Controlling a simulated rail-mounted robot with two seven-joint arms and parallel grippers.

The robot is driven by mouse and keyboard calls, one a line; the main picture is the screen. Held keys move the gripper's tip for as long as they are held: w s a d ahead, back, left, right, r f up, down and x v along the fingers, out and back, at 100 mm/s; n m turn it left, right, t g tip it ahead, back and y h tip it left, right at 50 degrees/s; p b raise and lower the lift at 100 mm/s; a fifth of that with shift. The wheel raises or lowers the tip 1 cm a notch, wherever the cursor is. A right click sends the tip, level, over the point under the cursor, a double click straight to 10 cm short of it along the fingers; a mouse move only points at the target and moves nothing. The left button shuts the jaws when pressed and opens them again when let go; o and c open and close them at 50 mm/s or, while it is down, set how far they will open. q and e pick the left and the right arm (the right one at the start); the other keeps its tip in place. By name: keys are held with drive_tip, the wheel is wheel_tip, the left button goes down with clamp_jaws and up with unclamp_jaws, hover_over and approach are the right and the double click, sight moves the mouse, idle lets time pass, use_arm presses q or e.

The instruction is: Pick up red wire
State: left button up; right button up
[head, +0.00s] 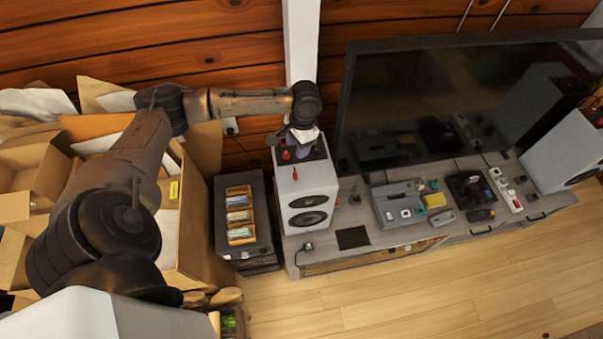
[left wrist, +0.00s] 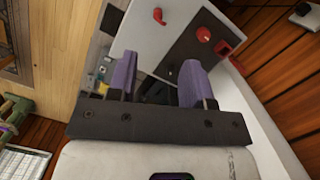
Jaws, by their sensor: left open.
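Small red pieces show on the white speaker: one red piece (head: 286,154) on its dark top and another (head: 295,175) on its front edge. In the left wrist view a round red piece (left wrist: 203,34) sits on the dark panel, a small red one (left wrist: 158,15) on the white face, and a red block (left wrist: 222,47) at the panel's edge. I cannot tell which is the red wire. My left gripper (head: 303,146) is over the speaker top; its purple fingers (left wrist: 158,82) are apart with no red piece between them. My right gripper is out of view.
The white speaker (head: 312,193) stands on a grey TV bench (head: 370,245) beside a large dark television (head: 440,100). Consoles and small gadgets lie on the bench. A dark cabinet with a battery rack (head: 239,214) stands left, then cardboard boxes (head: 30,180). The wooden floor in front is clear.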

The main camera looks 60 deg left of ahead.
use_arm(q)
hover_over(295, 173)
drive_tip(key=f, duration=0.7)
drive_tip(key=shift+w+a, duration=0.2)
drive_tip(key=shift+w, duration=0.05)
drive_tip(key=shift+s+f, duration=0.15)
drive_tip(key=shift+f, duration=3.25)
drive_tip(key=shift+c, duration=0.4)
clamp_jaws()
